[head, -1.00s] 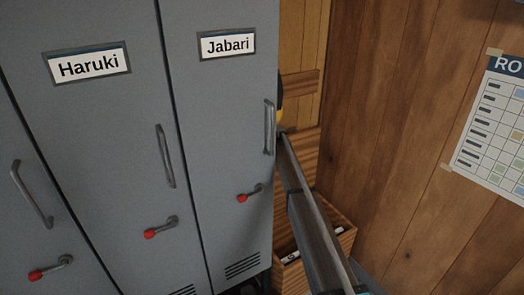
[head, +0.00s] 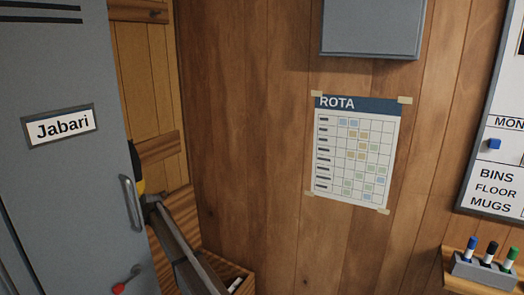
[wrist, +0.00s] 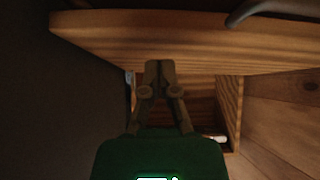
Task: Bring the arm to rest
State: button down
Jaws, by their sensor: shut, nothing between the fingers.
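In the wrist view my gripper (wrist: 160,68) points away from the camera with its two fingers together and nothing between them. A wooden board (wrist: 200,42) spans the picture just beyond the fingertips; I cannot tell whether they touch it. In the head view my arm (head: 183,243) reaches up and left from the bottom, beside the right edge of the grey locker marked Jabari (head: 62,180). I cannot make out the fingers there.
A wooden box (wrist: 233,105) with a small white item lies below the board. A dark curved bar (wrist: 265,12) is at upper right. The wood wall (head: 250,130) carries a rota sheet (head: 356,150), a grey cabinet (head: 372,28) and a pen holder (head: 485,272).

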jog(key=s+d+n+g+h+p, duration=0.15)
jog(key=s+d+n, duration=0.4)
jog(key=d, duration=1.55)
jog(key=s+d+n+h+p, duration=0.3)
jog(key=s+d+n, duration=0.25)
jog(key=d, duration=1.65)
jog(key=s+d+r+n+g+h+p, duration=0.1)
jog(key=s+d+n, duration=0.5)
jog(key=s+d, duration=0.6)
jog(key=s+d+r+n+g+h+p, duration=0.2)
jog(key=s+d+n, duration=0.3)
jog(key=s+d, duration=0.7)
jog(key=d, duration=0.5)
jog(key=shift+s+r+n+p, duration=0.15)
jog(key=shift+s+n+p, duration=0.15)
jog(key=shift+n+p, duration=0.1)
jog(key=shift+a, duration=0.1)
